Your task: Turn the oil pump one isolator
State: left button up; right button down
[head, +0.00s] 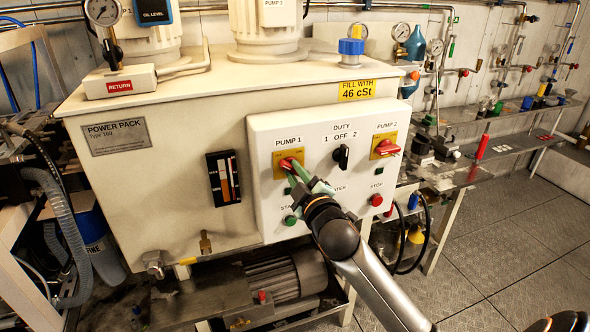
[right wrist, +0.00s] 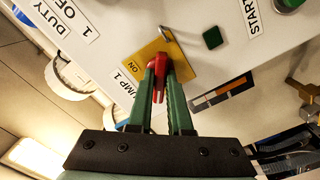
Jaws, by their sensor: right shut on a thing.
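The pump 1 isolator (head: 288,163) is a red handle on a yellow plate, at the left of the white control panel (head: 265,200) in the head view. My right gripper (head: 297,174) reaches it from below right and is shut on the handle. In the right wrist view the red handle (right wrist: 158,78) sits between the two green fingers (right wrist: 160,90) in front of the yellow plate (right wrist: 165,65). The fingers cover part of the handle in the head view. My left gripper is not in view.
The pump 2 isolator (head: 387,148) and the black duty switch (head: 341,156) are to the right on the panel. A green start button (head: 291,220) lies just below my gripper, and a red stop button (head: 376,200) is farther right. A bench (head: 475,150) stands right of the power pack.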

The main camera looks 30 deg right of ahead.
jog(key=m+p, duration=0.1)
jog(key=m, duration=0.3)
jog(key=shift+m, duration=0.4)
jog(key=m, duration=0.5)
jog(key=shift+p, duration=0.3)
jog(key=shift+m, duration=0.4)
jog(key=c, duration=0.8)
grip_release()
jog(key=shift+c, duration=0.2)
jog(key=b+v, duration=0.2)
jog(key=v, duration=1)
jog(key=shift+s, duration=0.3)
